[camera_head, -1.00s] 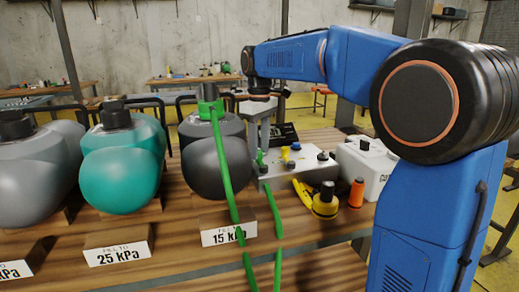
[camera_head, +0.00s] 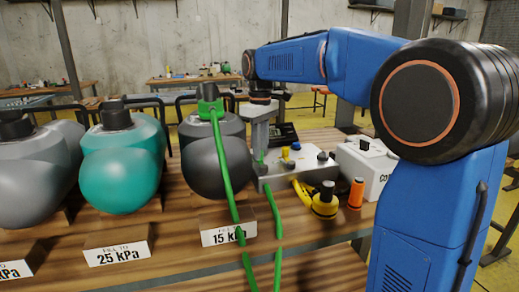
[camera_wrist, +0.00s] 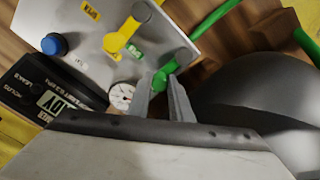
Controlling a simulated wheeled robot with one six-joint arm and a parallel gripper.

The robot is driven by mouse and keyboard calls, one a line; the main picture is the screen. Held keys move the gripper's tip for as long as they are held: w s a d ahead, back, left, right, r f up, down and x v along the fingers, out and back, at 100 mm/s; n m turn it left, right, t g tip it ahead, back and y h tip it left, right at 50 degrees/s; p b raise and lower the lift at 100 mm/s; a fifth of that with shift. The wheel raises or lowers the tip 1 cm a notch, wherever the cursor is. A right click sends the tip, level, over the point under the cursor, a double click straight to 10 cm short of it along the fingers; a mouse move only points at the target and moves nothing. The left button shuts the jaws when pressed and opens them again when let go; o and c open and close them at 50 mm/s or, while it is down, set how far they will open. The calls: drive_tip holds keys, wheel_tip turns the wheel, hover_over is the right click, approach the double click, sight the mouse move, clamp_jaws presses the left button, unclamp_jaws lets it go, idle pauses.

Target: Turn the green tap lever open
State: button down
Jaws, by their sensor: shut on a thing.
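The green tap lever (camera_wrist: 163,77) sits at the corner of a grey valve box (camera_wrist: 85,25) in the wrist view. My gripper (camera_wrist: 164,88) is shut on the lever, with one finger on each side. In the head view my gripper (camera_head: 259,150) reaches down to the left end of the box (camera_head: 300,178), where a little green of the lever (camera_head: 260,156) shows. The fingers hide much of it there.
A yellow lever (camera_wrist: 122,36), a blue knob (camera_wrist: 54,44) and a round gauge (camera_wrist: 122,96) are close by. A yellow-black fitting (camera_head: 325,200) lies in front.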

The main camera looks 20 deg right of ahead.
drive_tip(key=m, duration=0.2)
drive_tip(key=d+m, duration=0.2)
drive_tip(key=m, duration=0.1)
drive_tip(key=shift+s+d+m, duration=0.2)
drive_tip(key=shift+s+m, duration=0.1)
drive_tip(key=shift+s, duration=0.1)
drive_tip(key=m, duration=0.1)
drive_tip(key=s+d+m, duration=0.1)
drive_tip(key=m, duration=0.1)
drive_tip(key=shift+s+d+m, duration=0.2)
drive_tip(key=shift+m, duration=0.5)
drive_tip(key=shift+s+d+m, duration=0.2)
drive_tip(key=shift+m, duration=0.5)
drive_tip(key=c, duration=1.6)
unclamp_jaws()
wheel_tip(320, 180, up, 17)
drive_tip(key=shift+r, duration=0.2)
